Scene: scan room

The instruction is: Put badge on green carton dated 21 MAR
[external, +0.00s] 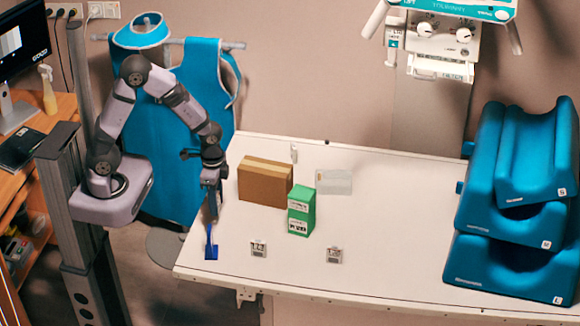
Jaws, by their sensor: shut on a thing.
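A green carton (301,211) stands upright near the middle of the table, with white labels on its front; I cannot read the date. My gripper (212,212) points down at the table's left end, left of the carton. It is shut on a blue item (211,247) with a narrow upper strip and a wider flat lower part, at or just above the tabletop. This may be the badge; I cannot tell for sure. Two small grey-white printed pieces, one (258,249) in front left of the carton and one (334,255) in front right, have writing too small to read.
A brown box (265,181) stands behind the green carton, left of it. A pale flat case (334,181) and a small white upright item (294,153) are at the back. Blue foam cushions (515,220) fill the right end. The table (400,230) is clear between carton and cushions.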

